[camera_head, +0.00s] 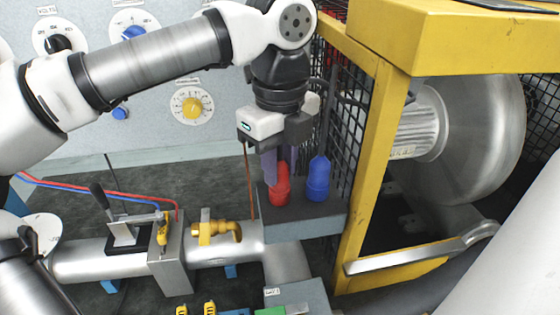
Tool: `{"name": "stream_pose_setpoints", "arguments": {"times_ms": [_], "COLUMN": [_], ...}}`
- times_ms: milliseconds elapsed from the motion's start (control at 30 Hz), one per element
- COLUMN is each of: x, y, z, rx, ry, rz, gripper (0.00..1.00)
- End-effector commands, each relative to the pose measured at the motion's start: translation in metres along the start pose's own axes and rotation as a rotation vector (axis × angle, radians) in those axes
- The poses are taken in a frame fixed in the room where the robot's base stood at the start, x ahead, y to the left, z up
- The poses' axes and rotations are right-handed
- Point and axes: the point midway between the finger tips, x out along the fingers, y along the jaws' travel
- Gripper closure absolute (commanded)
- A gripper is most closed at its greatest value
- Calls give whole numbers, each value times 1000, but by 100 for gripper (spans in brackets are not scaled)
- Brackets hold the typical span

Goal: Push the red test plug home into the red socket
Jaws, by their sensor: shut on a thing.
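The red test plug (281,188) stands roughly upright on a grey box (310,222) in the middle of the view. My gripper (275,165) points down from above, with its fingers shut on the upper part of the red plug. The fingers hide part of the plug's top and left side. The red socket cannot be told apart from the plug, so how deep the plug sits is unclear. A blue plug (318,181) stands on the same box, just right of the red one and apart from it.
A yellow guard frame (365,170) with black mesh stands close right of the box, before a metal blower housing (480,130). A grey panel with dials (192,104) is behind. A pipe with a yellow valve (215,230) lies to the left. A thin brown rod (249,185) hangs beside my gripper.

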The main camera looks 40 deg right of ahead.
Motion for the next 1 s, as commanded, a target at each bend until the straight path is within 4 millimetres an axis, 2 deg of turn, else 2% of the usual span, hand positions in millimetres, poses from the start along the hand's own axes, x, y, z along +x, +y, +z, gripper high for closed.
{"name": "stream_pose_setpoints", "arguments": {"times_ms": [200,233,400,767,867,1000], "x": [2,2,1,-3,-15,-45], "y": [0,0,0,0,-1,-1], "z": [0,0,0,0,0,0], "rx": [0,0,0,-1,-1,-2], "ry": [0,0,0,-1,-3,-3], "rz": [1,1,1,0,-2,-2], "gripper": [99,72,50,50,50,50]}}
